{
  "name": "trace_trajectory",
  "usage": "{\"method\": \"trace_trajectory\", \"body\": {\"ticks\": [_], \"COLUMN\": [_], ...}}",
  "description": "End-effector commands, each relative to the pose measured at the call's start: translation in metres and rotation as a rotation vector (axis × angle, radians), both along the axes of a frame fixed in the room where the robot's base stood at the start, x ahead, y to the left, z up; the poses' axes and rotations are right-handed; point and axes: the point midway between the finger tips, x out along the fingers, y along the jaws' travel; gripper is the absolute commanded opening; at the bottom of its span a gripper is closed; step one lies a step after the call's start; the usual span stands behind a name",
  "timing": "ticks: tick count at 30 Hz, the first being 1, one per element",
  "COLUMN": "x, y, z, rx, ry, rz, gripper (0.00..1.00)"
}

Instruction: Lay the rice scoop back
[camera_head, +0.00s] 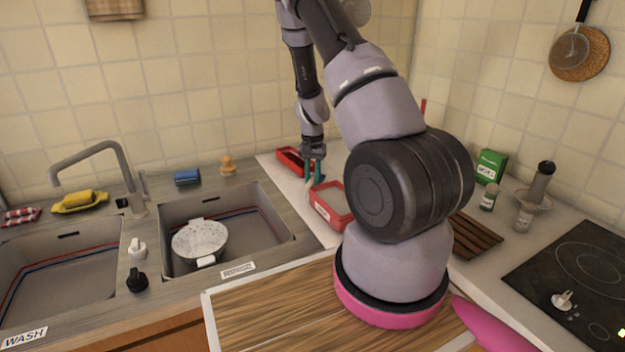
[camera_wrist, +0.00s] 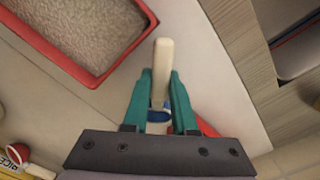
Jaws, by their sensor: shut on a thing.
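The rice scoop (camera_wrist: 162,62) shows in the wrist view as a pale, rounded, stick-like piece between my fingers; its other end is hidden by the gripper. My gripper (camera_wrist: 158,88) has teal fingers and is shut on this pale piece. In the head view my gripper (camera_head: 314,173) points down over the counter, between two red containers. I cannot tell whether the scoop touches the counter.
A red-rimmed container (camera_head: 331,203) stands just in front of my gripper; in the wrist view it (camera_wrist: 122,62) has a grainy brownish inside. Another red container (camera_head: 290,158) is behind. The sink (camera_head: 262,222) with a white colander (camera_head: 199,240) is left. A slatted wooden rack (camera_head: 474,236) lies right.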

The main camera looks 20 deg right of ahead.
Motion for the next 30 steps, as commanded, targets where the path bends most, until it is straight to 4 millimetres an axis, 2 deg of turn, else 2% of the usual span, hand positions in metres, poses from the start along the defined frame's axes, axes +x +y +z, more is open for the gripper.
{"method": "trace_trajectory", "body": {"ticks": [11, 12, 14, 30], "x": [0.0, 0.0002, 0.0002, 0.0003], "y": [0.0, 0.0, 0.0, 0.0], "z": [-0.0076, -0.0074, -0.0073, -0.0042], "rx": [0.001, 0.0, 0.0, 0.0], "ry": [0.001, 0.0, 0.0, 0.0], "rz": [-0.001, -0.001, 0.0, 0.001], "gripper": [0.0, 0.37, 0.6, 0.6]}}
